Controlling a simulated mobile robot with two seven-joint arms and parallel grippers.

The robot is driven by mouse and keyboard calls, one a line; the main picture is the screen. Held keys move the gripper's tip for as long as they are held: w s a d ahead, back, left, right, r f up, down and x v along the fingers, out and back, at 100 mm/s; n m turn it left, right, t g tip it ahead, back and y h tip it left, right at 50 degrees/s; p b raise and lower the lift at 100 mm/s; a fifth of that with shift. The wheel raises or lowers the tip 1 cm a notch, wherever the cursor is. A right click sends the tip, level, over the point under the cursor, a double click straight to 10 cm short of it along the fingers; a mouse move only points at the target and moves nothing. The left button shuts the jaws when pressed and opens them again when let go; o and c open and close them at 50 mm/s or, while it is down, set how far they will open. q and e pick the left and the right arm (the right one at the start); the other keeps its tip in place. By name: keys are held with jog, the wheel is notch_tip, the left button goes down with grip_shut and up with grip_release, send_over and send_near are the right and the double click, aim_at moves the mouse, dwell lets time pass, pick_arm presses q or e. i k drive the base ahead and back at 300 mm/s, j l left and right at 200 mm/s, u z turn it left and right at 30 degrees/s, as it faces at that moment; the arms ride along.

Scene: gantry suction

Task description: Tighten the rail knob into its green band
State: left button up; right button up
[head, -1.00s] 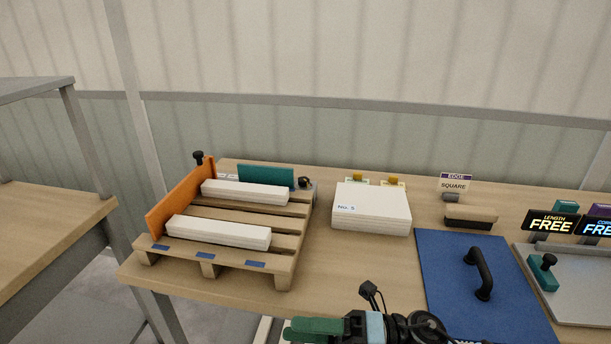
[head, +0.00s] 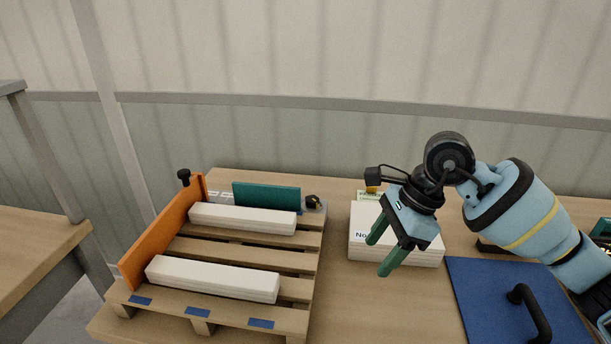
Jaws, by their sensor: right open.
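A black knob (head: 183,177) stands upright at the far end of the orange rail (head: 160,232), on the pallet's left side. A second dark knob (head: 312,201) sits at the right end of the teal rail (head: 266,197) at the pallet's back. I cannot tell which one the task names, and no green band can be made out on either. My right gripper (head: 380,257) is open and empty, with its green fingers pointing down and left in front of the white stack, right of both knobs. My left gripper is not in view.
The wooden pallet (head: 245,258) holds two white bars (head: 242,219). The white stack (head: 420,250) stands right of it, partly hidden by my gripper. A blue board (head: 490,300) with a black handle (head: 530,312) lies at front right.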

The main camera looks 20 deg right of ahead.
aim_at(312, 201)
jog(key=i, duration=0.9)
